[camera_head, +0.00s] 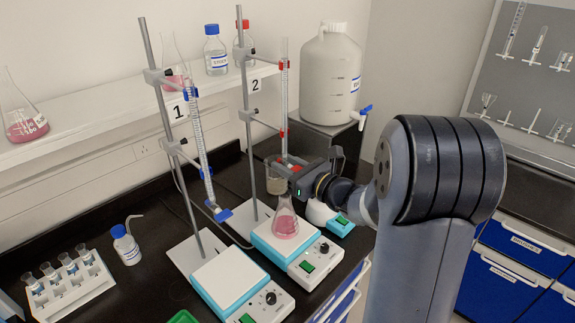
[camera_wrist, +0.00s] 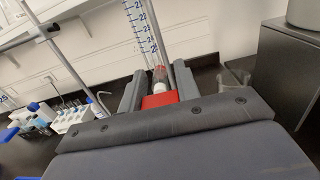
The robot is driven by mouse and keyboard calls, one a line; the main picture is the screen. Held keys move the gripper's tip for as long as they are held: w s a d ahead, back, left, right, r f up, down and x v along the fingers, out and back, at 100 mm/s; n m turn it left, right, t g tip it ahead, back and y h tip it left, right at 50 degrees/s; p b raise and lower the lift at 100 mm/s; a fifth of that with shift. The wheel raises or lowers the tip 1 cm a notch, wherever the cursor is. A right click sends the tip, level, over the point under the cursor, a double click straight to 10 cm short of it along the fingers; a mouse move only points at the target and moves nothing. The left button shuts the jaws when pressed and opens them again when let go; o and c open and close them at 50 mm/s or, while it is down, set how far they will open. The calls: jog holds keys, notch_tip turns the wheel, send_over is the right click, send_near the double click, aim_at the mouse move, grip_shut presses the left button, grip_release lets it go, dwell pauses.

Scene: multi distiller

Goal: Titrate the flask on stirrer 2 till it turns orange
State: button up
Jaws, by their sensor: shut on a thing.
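The flask (camera_head: 285,222) holds pink liquid and stands on the right-hand stirrer (camera_head: 299,246), in front of the stand labelled 2 (camera_head: 255,85). A burette (camera_head: 284,92) with red clamps hangs on that stand, above and behind the flask. My gripper (camera_head: 287,170) is at the burette's lower end, above the flask. In the wrist view my gripper (camera_wrist: 159,90) is shut on the red stopcock (camera_wrist: 160,100), with one finger on each side. The burette tip and any drops are hidden or too small to tell.
Stand 1 with a blue-clamped burette (camera_head: 200,145) and another stirrer (camera_head: 240,285) are at left. A tube rack (camera_head: 72,285) and a wash bottle (camera_head: 126,245) stand further left. A large white carboy (camera_head: 330,75) is behind my gripper. A shelf (camera_head: 90,125) runs along the wall.

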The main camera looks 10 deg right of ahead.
jog(key=shift+c, duration=1)
jog(key=shift+r+m+p, duration=0.2)
jog(key=shift+m+p, duration=0.6)
jog(key=shift+p, duration=0.15)
jog(key=shift+f+m+p, duration=0.2)
jog(key=shift+m+p, duration=0.2)
jog(key=shift+m, duration=0.6)
jog(key=shift+r+m+p, duration=0.2)
jog(key=shift+m+p, duration=0.2)
jog(key=shift+p, duration=0.2)
jog(key=shift+m+p, duration=0.8)
jog(key=shift+m, duration=0.2)
jog(key=shift+f+m, duration=0.2)
jog(key=shift+m, duration=0.1)
